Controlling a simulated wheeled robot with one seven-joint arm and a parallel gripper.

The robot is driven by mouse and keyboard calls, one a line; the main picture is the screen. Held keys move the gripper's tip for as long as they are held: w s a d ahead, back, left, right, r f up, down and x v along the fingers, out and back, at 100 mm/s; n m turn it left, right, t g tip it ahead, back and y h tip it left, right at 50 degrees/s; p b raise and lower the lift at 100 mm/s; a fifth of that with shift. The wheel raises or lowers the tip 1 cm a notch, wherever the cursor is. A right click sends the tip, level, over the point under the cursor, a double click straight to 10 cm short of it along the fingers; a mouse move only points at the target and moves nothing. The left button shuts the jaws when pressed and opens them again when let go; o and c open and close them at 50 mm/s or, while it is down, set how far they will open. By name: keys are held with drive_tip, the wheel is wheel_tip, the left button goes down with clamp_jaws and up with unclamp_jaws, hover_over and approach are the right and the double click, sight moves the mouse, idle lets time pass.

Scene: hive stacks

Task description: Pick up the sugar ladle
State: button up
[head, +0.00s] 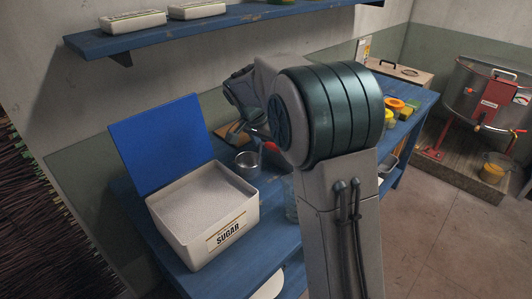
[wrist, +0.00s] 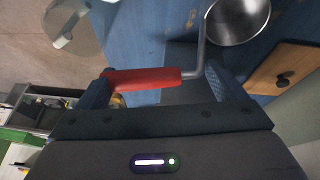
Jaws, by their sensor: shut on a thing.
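The sugar ladle has a red handle (wrist: 150,78), a thin bent metal stem and a round steel bowl (wrist: 237,20) at the upper right of the wrist view. My gripper (wrist: 162,88) is shut on the red handle, which lies across between the fingers. In the head view the ladle's bowl (head: 248,164) shows just below my gripper (head: 252,138), beside the sugar box. Part of the handle is hidden behind my arm. I cannot tell whether the bowl touches the blue bench.
An open white sugar box (head: 212,203) full of sugar stands on the blue bench (head: 262,238), its blue lid upright behind it. A blue shelf (head: 200,32) with two containers hangs above. A wooden board (wrist: 284,70) lies near the ladle. A steel drum (head: 487,90) stands at right.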

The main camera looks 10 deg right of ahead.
drive_tip(key=s+d+r+p, duration=0.2)
drive_tip(key=s+d+r, duration=0.5)
drive_tip(key=r, duration=0.4)
idle(0.3)
drive_tip(key=shift+s+d, duration=0.1)
